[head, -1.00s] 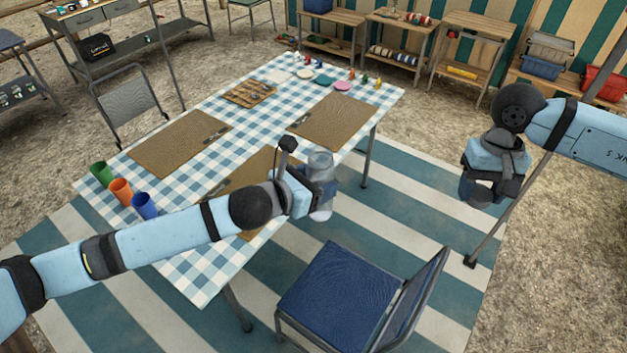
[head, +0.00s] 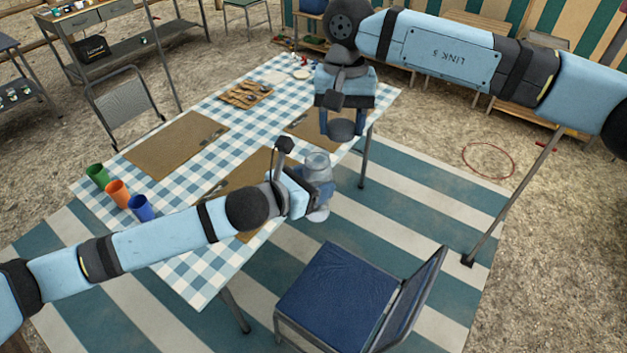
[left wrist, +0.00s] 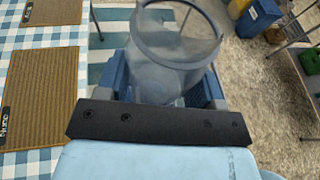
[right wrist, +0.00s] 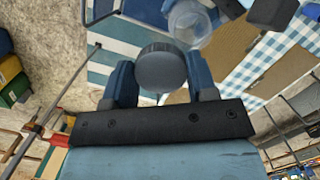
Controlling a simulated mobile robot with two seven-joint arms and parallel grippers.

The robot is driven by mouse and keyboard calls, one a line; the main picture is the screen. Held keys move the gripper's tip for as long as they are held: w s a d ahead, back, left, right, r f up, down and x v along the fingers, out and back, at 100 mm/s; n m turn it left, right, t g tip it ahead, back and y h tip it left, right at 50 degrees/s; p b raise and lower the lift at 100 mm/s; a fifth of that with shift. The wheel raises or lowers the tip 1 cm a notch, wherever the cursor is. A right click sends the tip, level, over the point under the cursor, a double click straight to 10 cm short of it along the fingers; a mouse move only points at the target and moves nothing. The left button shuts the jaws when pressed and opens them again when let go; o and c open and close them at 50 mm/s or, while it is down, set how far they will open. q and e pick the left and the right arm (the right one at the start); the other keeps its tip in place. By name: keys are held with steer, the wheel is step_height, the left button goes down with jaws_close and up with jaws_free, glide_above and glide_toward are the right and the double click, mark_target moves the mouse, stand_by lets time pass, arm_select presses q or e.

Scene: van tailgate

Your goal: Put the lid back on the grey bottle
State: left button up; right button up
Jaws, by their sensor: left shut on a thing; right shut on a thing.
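The grey bottle (head: 317,167) is translucent and upright, with an open top. My left gripper (head: 308,192) is shut on it and holds it beside the table's right edge. In the left wrist view the bottle (left wrist: 172,60) shows its open rim between the fingers. My right gripper (head: 344,122) points down and is shut on the round grey lid (head: 341,129), above and slightly right of the bottle, apart from it. In the right wrist view the lid (right wrist: 160,68) sits between the fingers, with the bottle (right wrist: 188,22) beyond it.
The table with a checked cloth (head: 190,262) carries brown mats (head: 178,143), a cutlery tray (head: 246,93) and green, orange and blue cups (head: 140,207). A blue chair (head: 335,290) stands at the front right. Striped rug lies open to the right.

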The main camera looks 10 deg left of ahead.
glide_toward(317, 169)
steer(key=shift+w+a+r, duration=0.15)
steer(key=shift+w+r, duration=0.05)
steer(key=shift+w, duration=0.25)
step_height(317, 169, down, 4)
steer(key=shift+f, duration=0.1)
stand_by(0.4)
steer(key=shift+s, duration=0.2)
stand_by(0.5)
steer(key=shift+f, duration=0.8)
